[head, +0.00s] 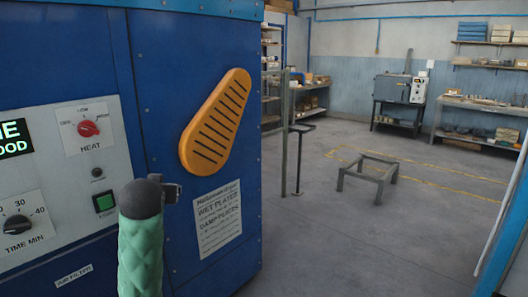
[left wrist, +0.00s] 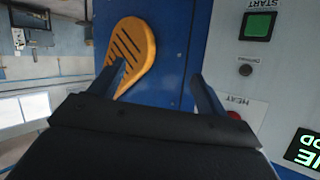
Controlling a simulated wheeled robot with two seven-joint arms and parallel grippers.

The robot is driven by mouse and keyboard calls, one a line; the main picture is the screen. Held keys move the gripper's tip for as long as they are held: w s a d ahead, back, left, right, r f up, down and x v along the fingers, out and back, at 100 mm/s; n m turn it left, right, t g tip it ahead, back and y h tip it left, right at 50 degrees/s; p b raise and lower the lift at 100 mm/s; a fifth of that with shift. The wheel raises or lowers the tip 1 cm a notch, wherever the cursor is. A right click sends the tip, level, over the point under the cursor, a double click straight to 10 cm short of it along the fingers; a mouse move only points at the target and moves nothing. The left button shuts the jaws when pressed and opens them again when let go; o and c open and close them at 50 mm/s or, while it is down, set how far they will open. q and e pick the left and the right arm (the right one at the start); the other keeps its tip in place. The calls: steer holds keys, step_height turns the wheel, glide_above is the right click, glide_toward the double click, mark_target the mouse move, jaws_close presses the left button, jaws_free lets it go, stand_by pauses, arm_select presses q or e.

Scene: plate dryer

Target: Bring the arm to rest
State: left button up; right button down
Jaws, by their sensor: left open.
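My left arm, in a green padded sleeve, rises from the bottom of the head view, with its dark end in front of the blue plate dryer (head: 235,255). Only a small dark part of my left gripper (head: 171,192) shows there, beside the green start button (head: 104,202). In the left wrist view my left gripper (left wrist: 158,72) has its two fingers spread, with nothing between them but the blue dryer wall behind. The start button (left wrist: 258,26) and the orange slotted cover (left wrist: 137,50) lie to either side. My right gripper is not in view.
The dryer's panel has a red heat knob (head: 88,128), a black timer knob (head: 17,225) and a lit green display (head: 14,138). A low metal stand (head: 367,178) is on the floor. A workbench (head: 480,115) and shelves line the back. The floor right of the dryer is mostly clear.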

arm_select(q)
steer(key=s+d+f+m+g+h, duration=0.1)
steer(key=s+d+f+g, duration=0.1)
steer(key=s+d+f, duration=0.5)
steer(key=s+f+m+g+h, duration=0.15)
steer(key=s+f, duration=0.35)
steer(key=f, duration=0.5)
steer(key=s+d+f+m+g+h, duration=0.15)
steer(key=s+d+f, duration=0.3)
steer(key=f, duration=0.45)
steer(key=s+d+f+g, duration=0.1)
steer(key=s+f+g, duration=0.1)
steer(key=s+f, duration=0.4)
steer(key=s+f+g+p, duration=0.1)
steer(key=s+f, duration=0.5)
steer(key=s, duration=0.6)
steer(key=s+d+f+g+p, duration=0.1)
steer(key=s+f+g, duration=0.2)
steer(key=s+f, duration=0.4)
steer(key=s, duration=0.3)
steer(key=shift+d+n+h, duration=0.3)
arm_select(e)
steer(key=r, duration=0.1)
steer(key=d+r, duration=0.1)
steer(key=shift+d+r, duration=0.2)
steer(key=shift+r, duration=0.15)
